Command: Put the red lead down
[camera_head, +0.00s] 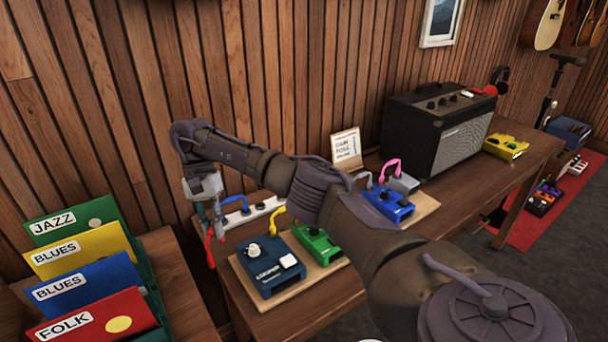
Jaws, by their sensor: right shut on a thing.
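The red lead (209,249) is a short red cable hanging down from my right gripper (209,216). My right gripper points down and is shut on it, at the left end of the pedal table, above the gap beside the record crate. The lead's upper part is hidden by the fingers, and its lower end hangs free as far as I can see. My left gripper is out of view.
The wooden table (330,300) bears a dark blue pedal (268,262), a green pedal (316,245), a blue pedal (389,204), a white socket strip (240,216), a small card (346,149), an amplifier (437,128) and a yellow pedal (506,146). Record sleeves (88,283) stand at left.

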